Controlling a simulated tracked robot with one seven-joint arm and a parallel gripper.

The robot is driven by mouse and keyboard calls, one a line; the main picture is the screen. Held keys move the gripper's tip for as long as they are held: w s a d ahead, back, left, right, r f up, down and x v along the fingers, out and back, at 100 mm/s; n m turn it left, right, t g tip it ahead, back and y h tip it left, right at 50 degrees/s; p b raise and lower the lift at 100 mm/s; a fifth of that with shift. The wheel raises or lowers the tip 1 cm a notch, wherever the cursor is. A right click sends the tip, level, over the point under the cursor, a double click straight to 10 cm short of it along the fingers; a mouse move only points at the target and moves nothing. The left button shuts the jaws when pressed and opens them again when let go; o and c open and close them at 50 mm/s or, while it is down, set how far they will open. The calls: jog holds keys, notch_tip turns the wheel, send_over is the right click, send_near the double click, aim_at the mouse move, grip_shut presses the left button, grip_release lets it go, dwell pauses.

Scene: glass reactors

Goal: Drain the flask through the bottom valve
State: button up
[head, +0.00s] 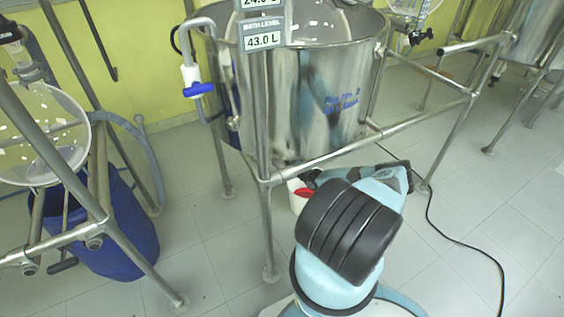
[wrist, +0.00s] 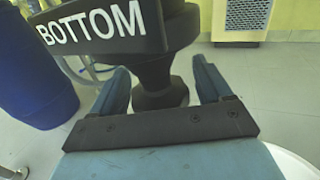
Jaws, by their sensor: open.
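The glass flask (head: 305,22) sits in the steel bath (head: 300,100), with only its upper part showing in the head view. In the wrist view a black plate marked BOTTOM (wrist: 95,27) is close to the camera at the top. Below it hangs a black valve fitting (wrist: 160,82) with a narrow neck and a wider lower end. My gripper (wrist: 162,88) is open, with one blue finger on each side of the fitting. Gaps show between fingers and fitting, so I see no grip. The valve is not clearly visible in the head view.
The bath's tubular frame (head: 265,150) surrounds my arm's far side. A blue-handled tap (head: 199,90) hangs left of the bath. A small red part (head: 303,191) shows beneath it. A blue barrel (head: 125,235) stands at left. A black cable (head: 430,205) lies on the right floor.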

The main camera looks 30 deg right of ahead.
jog(key=shift+d, duration=0.1)
jog(key=c, duration=1)
jog(key=shift+o, duration=0.2)
jog(key=shift+m+h, duration=0.4)
jog(key=shift+h, duration=0.2)
jog(key=shift+d+m+t+h, duration=0.1)
jog(key=shift+m+t+h, duration=0.25)
jog(key=shift+m+h, duration=0.85)
jog(key=shift+d+m+t+h, duration=0.1)
jog(key=shift+m+t+h, duration=0.45)
jog(key=shift+h, duration=1.15)
jog(key=shift+d+m+g+h, duration=0.25)
jog(key=shift+m+g+h, duration=0.4)
jog(key=shift+m+h, duration=1.15)
jog(key=shift+d+m+g+h, duration=0.2)
jog(key=shift+m+g+h, duration=0.7)
jog(key=shift+h, duration=1.5)
jog(key=shift+m+t, duration=0.25)
jog(key=shift+m, duration=0.1)
